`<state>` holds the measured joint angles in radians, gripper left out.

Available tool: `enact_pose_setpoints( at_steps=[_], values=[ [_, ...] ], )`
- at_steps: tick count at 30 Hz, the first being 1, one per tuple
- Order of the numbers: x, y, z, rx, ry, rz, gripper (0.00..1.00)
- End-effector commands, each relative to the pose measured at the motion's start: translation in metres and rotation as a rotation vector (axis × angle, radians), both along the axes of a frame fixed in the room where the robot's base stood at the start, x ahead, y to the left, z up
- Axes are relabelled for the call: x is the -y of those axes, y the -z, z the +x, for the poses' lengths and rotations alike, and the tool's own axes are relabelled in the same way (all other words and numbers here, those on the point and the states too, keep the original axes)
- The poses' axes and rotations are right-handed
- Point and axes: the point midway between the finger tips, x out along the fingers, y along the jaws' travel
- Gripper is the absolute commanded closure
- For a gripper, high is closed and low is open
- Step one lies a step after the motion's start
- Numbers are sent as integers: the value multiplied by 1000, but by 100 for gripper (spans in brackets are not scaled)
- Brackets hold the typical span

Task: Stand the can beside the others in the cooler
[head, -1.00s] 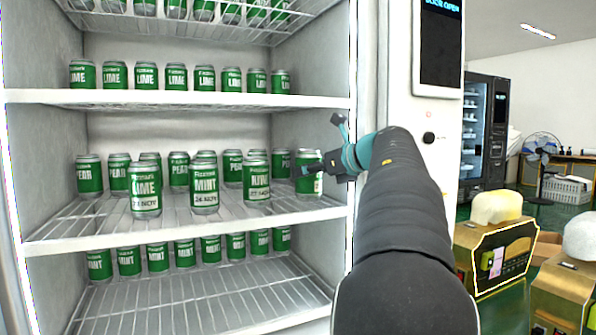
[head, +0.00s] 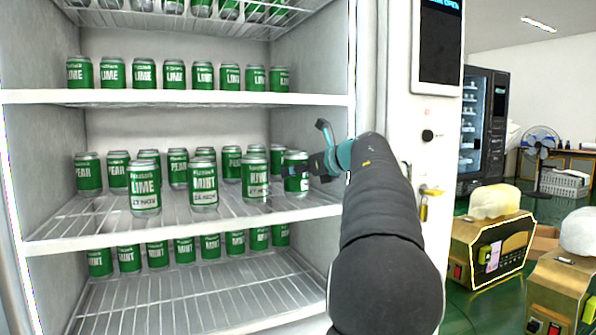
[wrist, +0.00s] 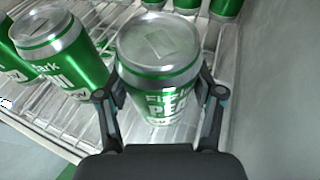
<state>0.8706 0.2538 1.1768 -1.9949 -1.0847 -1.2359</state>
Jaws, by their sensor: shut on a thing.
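My gripper (head: 312,166) is shut on a green and silver can (head: 296,174) at the right end of the cooler's middle shelf. In the wrist view the held can (wrist: 160,68) is upright between both fingers, and its label begins "PE". Three front cans stand in a row to its left: a lime can (head: 144,188), a mint can (head: 203,186) and a third can (head: 255,180). The third can is closest to the held one, with a small gap in the wrist view (wrist: 62,50). Whether the held can's base touches the shelf is hard to tell.
Pear cans (head: 88,174) line the back of the middle shelf (head: 100,232). Lime cans (head: 144,74) stand on the shelf above and mint cans (head: 128,259) below. The cooler's right side wall (wrist: 275,80) is close to my gripper. The lower shelf's front is bare.

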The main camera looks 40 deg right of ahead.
Motion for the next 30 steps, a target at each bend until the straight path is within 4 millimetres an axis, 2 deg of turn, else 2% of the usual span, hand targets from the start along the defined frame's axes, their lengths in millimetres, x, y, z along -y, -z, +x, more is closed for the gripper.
enact_pose_setpoints(
  at_steps=[9,10,12,24,30],
  values=[
    [0,3,0,1,1,-1,85],
    [0,3,0,0,0,0,26],
    [0,3,0,0,0,0,8],
    [0,-2,0,0,0,-1,8],
    [4,-8,-26,1,4,-2,8]
  ],
)
